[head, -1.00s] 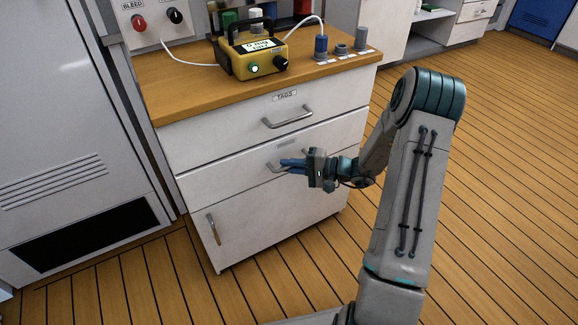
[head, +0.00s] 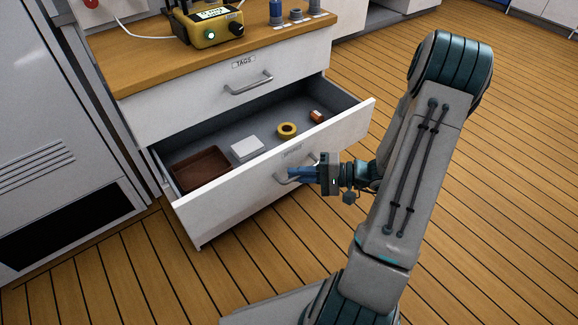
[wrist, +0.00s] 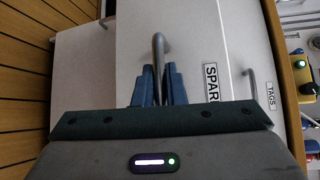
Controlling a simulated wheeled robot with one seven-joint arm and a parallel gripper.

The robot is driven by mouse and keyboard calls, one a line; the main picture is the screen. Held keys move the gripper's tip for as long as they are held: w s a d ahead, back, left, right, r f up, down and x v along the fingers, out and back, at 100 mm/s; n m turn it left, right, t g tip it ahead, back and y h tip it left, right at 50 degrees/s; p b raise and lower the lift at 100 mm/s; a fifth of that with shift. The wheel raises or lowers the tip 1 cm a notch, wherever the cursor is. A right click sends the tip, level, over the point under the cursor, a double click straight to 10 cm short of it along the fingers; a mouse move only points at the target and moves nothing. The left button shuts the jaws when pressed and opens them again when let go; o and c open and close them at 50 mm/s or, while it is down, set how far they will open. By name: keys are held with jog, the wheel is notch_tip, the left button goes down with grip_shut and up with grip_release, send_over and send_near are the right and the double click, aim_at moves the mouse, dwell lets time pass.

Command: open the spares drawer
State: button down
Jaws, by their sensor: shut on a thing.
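The spares drawer (head: 240,185) stands well out of the cabinet in the head view, its inside showing. Its white front also shows in the wrist view (wrist: 205,45), with part of the label (wrist: 211,82) reading "SPAR". My gripper (head: 297,174) is shut on the drawer's metal bar handle (head: 283,181). In the wrist view the blue fingers (wrist: 160,85) close around the handle (wrist: 158,50), and part of the handle is hidden between them. In the drawer lie a brown tray (head: 201,169), a white box (head: 247,149), a yellow ring (head: 287,130) and a small orange-brown item (head: 318,116).
The tags drawer (head: 210,100) above is shut. A yellow device (head: 210,27) and several grey sockets stand on the wooden counter (head: 130,74). A grey vented panel (head: 40,120) stands at the left. The plank floor (head: 480,220) is clear at the right.

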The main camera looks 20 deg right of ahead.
jog(key=shift+s+d, duration=0.35)
jog(key=shift+s, duration=0.3)
jog(key=c, duration=1.5)
grip_release()
jog(key=shift+a, duration=0.1)
jog(key=p+v, duration=0.3)
jog(key=v, duration=1.1)
jog(key=shift+w, duration=0.1)
